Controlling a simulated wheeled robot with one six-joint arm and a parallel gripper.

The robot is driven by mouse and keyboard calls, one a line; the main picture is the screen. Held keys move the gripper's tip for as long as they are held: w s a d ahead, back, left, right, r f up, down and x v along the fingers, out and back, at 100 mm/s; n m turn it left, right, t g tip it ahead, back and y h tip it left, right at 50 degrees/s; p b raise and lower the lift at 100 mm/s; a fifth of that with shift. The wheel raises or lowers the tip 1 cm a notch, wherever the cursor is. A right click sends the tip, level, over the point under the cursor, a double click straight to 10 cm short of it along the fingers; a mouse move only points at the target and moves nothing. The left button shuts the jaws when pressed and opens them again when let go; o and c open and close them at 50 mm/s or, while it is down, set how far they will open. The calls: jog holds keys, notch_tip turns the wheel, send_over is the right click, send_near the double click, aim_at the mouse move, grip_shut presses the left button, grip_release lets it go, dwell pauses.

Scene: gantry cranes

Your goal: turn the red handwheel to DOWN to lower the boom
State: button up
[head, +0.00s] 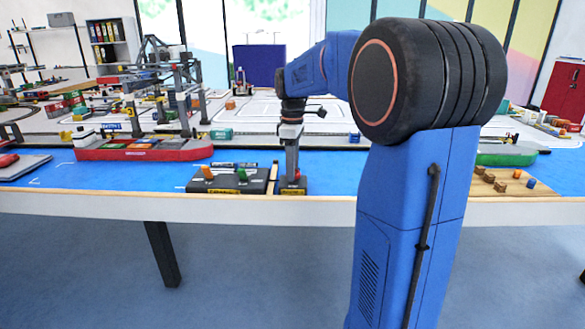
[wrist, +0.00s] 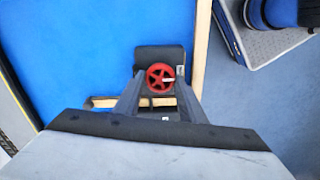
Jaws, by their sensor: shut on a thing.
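The red handwheel (wrist: 160,71) is a small spoked wheel on a dark base (wrist: 147,58), seen from above in the wrist view. A pale pointer or handle crosses its right side. My gripper (wrist: 160,84) has one finger on each side of the wheel and is shut on it. In the head view my gripper (head: 291,172) points straight down over the dark base (head: 293,190) at the table's front edge. Only a bit of red shows there, the rest of the wheel being hidden by the fingers. The DOWN mark cannot be made out.
A black control box (head: 228,186) with orange and green levers stands just left of the base. A red ship (head: 145,152) and grey cranes (head: 180,85) stand farther left. A wooden board (head: 512,185) with small blocks lies at the right, past my arm.

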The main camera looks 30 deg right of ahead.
jog(key=o, duration=1)
jog(key=shift+o, duration=0.2)
jog(key=shift+r, duration=0.15)
notch_tip(320, 180, up, 17)
